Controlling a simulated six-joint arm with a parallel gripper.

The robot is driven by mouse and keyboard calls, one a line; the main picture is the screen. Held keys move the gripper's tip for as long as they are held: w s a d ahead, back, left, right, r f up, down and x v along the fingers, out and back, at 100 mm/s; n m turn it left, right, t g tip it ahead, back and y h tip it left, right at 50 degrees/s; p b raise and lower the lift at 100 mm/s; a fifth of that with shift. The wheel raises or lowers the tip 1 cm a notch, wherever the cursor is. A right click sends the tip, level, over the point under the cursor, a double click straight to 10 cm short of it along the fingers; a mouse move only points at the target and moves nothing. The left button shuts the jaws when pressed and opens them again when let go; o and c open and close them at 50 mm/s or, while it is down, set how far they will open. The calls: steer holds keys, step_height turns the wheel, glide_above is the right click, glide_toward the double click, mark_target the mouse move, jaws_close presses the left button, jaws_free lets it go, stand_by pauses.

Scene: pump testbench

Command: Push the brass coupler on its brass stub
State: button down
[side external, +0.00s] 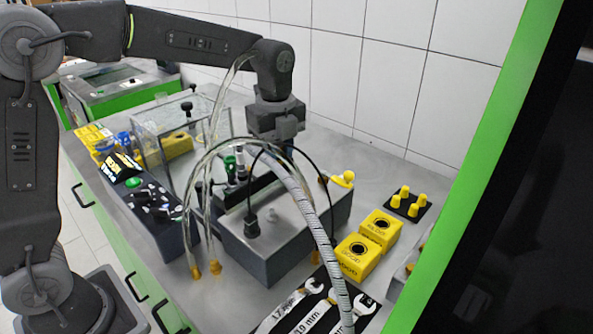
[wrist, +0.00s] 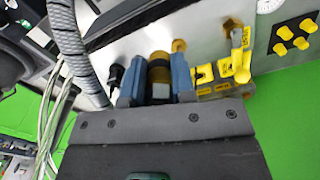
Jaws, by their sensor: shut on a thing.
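My gripper (wrist: 158,80) is shut on the brass coupler (wrist: 158,68), a short cylinder with a brass upper part and a dark band, held between two blue-grey fingers in the wrist view. A brass fitting (wrist: 179,46), possibly the stub, shows just beyond and right of the coupler on the pale metal block. I cannot tell whether the two touch. In the side view my gripper (side external: 284,150) is over the grey metal block (side external: 290,240), behind the hoses. The coupler and the stub cannot be made out there.
A ribbed grey hose (side external: 309,213) arches across the front of the block, beside clear hoses with brass ends (side external: 195,271). A yellow-handled valve (side external: 344,179) stands at the block's right. Yellow boxes (side external: 357,257) and a wrench mat (side external: 300,306) lie right and front.

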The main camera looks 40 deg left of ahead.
steer(key=s+a+r, duration=0.1)
steer(key=a+r, duration=0.3)
steer(key=a, duration=0.3)
steer(key=w+a+f, duration=0.1)
steer(key=a, duration=0.1)
steer(key=a+f, duration=0.2)
steer(key=w+a+f, duration=0.1)
steer(key=a+f, duration=0.1)
steer(key=shift+w+f, duration=0.15)
steer(key=shift+w, duration=0.2)
steer(key=shift+f, duration=2.05)
steer(key=shift+f, duration=0.25)
steer(key=shift+f, duration=0.35)
